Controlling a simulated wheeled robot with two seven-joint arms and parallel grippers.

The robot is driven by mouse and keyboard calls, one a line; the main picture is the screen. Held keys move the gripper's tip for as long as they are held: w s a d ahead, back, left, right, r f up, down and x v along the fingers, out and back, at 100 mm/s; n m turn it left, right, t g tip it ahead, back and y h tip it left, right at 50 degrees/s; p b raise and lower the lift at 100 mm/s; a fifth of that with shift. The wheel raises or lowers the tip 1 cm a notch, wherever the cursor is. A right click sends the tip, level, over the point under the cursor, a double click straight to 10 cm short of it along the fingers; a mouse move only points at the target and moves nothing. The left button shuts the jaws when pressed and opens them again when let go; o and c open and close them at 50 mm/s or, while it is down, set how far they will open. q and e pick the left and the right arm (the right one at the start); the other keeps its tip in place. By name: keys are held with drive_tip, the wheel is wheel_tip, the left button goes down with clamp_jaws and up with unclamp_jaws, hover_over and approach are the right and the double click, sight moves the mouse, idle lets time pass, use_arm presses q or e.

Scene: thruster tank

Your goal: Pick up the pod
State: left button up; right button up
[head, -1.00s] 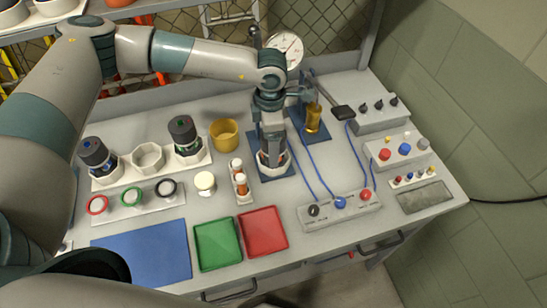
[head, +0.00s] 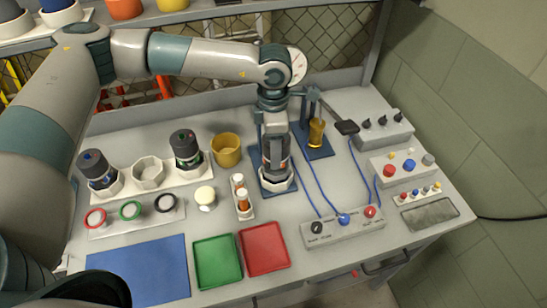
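A dark pod (head: 281,167) shows between the fingers of my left gripper (head: 276,158), just above a white octagonal cup (head: 277,184) on a blue plate. The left gripper points down and appears shut on this pod; the fingers hide much of it. Two other dark pods stand upright in the white rack at the left: one with a blue-marked top (head: 95,168) and one with a green-marked top (head: 185,149). The rack's middle cup (head: 148,172) is empty. My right gripper is not in view.
A brass cylinder (head: 316,132) stands on a second blue plate just right of the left gripper. A yellow cup (head: 226,150) and a vial holder (head: 243,205) are at its left. Blue cables run to a socket strip (head: 343,229). Green (head: 217,262) and red (head: 264,249) trays lie in front.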

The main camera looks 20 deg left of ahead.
use_arm(q)
wheel_tip(320, 180, up, 5)
drive_tip(key=shift+r+b, duration=0.1)
drive_tip(key=shift+b, duration=0.85)
drive_tip(key=shift+r, duration=0.5)
